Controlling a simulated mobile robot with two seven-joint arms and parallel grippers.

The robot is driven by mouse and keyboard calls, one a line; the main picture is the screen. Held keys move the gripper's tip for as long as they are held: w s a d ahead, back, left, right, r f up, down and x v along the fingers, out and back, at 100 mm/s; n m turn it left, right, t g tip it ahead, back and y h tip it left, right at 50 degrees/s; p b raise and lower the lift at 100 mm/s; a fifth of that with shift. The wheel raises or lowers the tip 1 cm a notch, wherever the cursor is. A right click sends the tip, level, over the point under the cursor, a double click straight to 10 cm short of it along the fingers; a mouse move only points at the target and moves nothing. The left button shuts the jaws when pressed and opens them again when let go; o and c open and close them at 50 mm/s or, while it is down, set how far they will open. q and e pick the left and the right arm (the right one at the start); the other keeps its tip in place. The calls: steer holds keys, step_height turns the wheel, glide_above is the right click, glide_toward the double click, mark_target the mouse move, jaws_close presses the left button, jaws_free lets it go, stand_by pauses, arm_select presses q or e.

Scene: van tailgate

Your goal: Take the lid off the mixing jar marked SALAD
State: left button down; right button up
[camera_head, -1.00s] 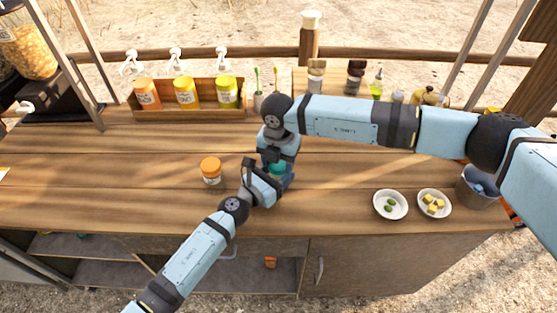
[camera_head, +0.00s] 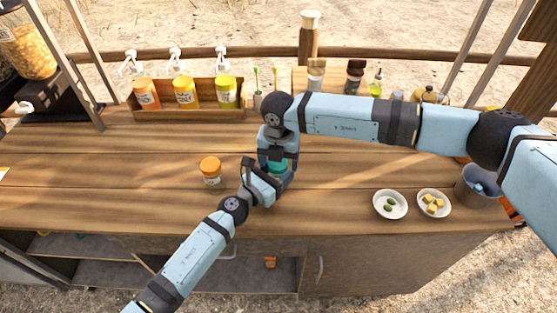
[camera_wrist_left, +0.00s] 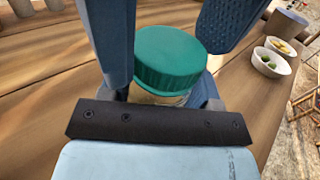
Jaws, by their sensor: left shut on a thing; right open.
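A jar with a teal-green ribbed lid (camera_head: 278,168) stands at the middle of the counter, mostly hidden by my grippers. The lid (camera_wrist_left: 170,57) shows clearly in the left wrist view and sits on the jar; no marking on this jar can be read. My left gripper (camera_head: 273,184) is shut around the jar's body below the lid. My right gripper (camera_head: 278,165) points down from above, open, with its fingers on either side of the lid. A gap shows beside the lid, and contact cannot be made out.
A jar with an orange lid (camera_head: 210,166) stands to the left. White bowls (camera_head: 390,204) with food and a grey bucket (camera_head: 479,187) are at the right. A wooden rack (camera_head: 190,111) of bottles is behind.

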step_height(320, 180, up, 4)
steer(key=shift+a+r, duration=0.1)
steer(key=shift+c, duration=0.4)
steer(key=m, duration=0.1)
steer(key=r+m, duration=0.1)
steer(key=shift+s+a+r+m, duration=0.15)
steer(key=shift+a+r+m, duration=0.05)
steer(key=shift+m, duration=0.2)
steer(key=r+m, duration=0.1)
steer(key=m, duration=0.2)
steer(key=shift+d+r, duration=0.15)
steer(key=shift+r, duration=0.2)
steer(key=shift+m, duration=0.5)
steer(key=shift+f, duration=0.45)
step_height(320, 180, down, 7)
steer(key=shift+r, duration=0.1)
